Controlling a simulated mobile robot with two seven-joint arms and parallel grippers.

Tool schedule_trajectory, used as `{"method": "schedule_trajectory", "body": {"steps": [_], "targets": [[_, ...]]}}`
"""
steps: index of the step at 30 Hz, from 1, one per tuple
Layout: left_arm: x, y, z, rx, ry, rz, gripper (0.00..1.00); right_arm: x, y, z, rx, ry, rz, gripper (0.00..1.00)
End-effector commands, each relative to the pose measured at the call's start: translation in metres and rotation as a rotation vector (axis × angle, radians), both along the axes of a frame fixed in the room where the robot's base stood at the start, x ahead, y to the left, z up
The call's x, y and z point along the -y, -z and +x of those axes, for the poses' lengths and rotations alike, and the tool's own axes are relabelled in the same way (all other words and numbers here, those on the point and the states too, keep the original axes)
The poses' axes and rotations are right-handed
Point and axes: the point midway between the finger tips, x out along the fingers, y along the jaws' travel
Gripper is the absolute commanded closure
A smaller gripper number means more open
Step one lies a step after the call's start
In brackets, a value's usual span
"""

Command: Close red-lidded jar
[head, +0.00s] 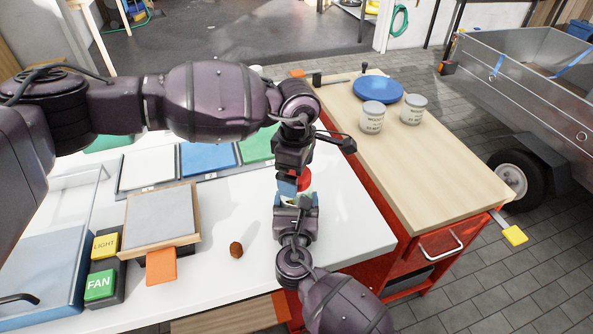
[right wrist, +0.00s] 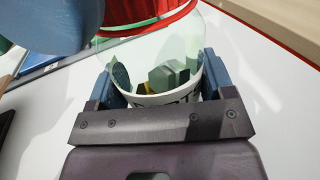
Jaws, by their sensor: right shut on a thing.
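The clear glass jar (right wrist: 130,56) fills the upper middle of the right wrist view, with a white printed band and several small dark, grey and yellow pieces inside. My right gripper (head: 297,204) is shut on the jar, with a blue finger on each side of it. The red lid (head: 304,180) is at the jar's top, and it also shows in the right wrist view (right wrist: 150,18); I cannot tell how it is seated. My left gripper (head: 291,184) reaches down from above at the lid. One blue finger shows beside the lid; its grip is hidden.
A wooden-topped red cabinet (head: 440,170) stands at right with two cans and a blue disc.

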Motion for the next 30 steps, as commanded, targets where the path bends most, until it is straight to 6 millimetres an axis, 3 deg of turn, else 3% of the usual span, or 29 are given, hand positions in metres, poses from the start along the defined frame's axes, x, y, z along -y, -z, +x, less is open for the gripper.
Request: {"method": "schedule_trajectory", "body": {"steps": [18, 30], "targets": [[0.0, -0.101, 0.0, 0.003, 0.0, -0.001, 0.05, 0.0, 0.0, 0.0, 0.0, 0.0, -0.001, 0.91], [0.0, -0.117, 0.0, 0.001, 0.001, 0.0, 0.05, 0.0, 0.0, 0.0, 0.0, 0.0, -0.001, 0.91]]}}
